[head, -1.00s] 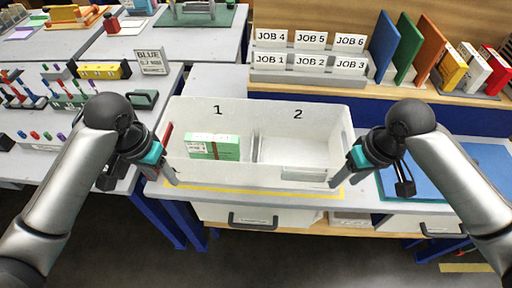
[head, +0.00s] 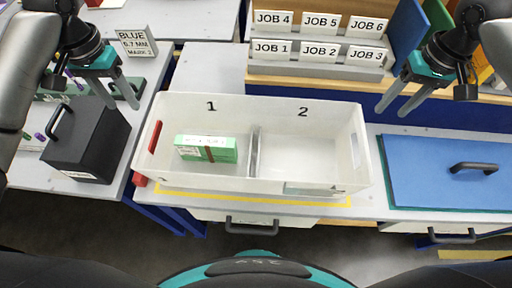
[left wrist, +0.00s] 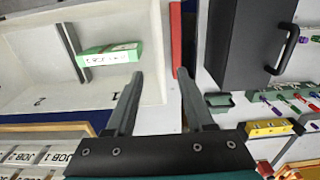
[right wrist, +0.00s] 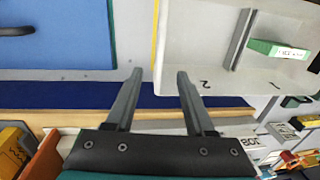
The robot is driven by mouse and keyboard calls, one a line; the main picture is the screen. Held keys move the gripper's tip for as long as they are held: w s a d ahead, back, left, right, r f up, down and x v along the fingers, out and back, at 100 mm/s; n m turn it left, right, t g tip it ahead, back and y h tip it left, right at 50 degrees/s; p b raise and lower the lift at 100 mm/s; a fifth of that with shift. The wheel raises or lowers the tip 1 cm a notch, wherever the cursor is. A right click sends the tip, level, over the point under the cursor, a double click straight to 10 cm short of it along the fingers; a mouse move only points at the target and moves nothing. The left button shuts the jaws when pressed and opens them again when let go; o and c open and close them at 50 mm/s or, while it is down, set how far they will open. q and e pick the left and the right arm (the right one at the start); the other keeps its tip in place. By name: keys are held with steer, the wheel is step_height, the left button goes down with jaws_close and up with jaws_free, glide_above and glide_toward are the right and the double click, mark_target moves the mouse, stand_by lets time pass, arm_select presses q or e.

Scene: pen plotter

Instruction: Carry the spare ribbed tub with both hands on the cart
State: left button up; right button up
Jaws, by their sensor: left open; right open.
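A white two-compartment tub (head: 295,188), marked 1 and 2, stands upright on the grey bench; I see no ribs on it. A green box (head: 207,148) lies in compartment 1; compartment 2 looks empty. My left gripper (head: 121,106) is open and empty, above and left of the tub's left end wall. The left wrist view shows the tub's rim (left wrist: 112,112) beside its fingers. My right gripper (head: 392,112) is open and empty, up and right of the right end wall. The tub also shows in the right wrist view (right wrist: 175,60). Neither gripper touches the tub.
A black box with a handle (head: 85,140) stands left of the tub, near my left gripper. A blue panel with a handle (head: 440,165) lies at the right. A rack of JOB cards (head: 318,50) stands behind. A yellow line (head: 250,196) runs along the tub's front.

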mark_target(144, 133)
arm_select(q)
step_height(144, 133, down, 15)
steer(key=shift+f, duration=0.15)
arm_select(e)
steer(key=f, duration=0.5)
steer(key=a+f, duration=0.1)
steer(key=f, duration=0.4)
steer(key=a+f, duration=0.1)
steer(key=f, duration=0.4)
steer(key=shift+w+f, duration=0.15)
arm_select(q)
steer(key=shift+w, duration=0.1)
steer(key=c, duration=0.8)
arm_select(e)
steer(key=c, duration=0.8)
arm_select(q)
jaws_close()
arm_select(e)
jaws_close()
steer(key=shift+d, duration=0.1)
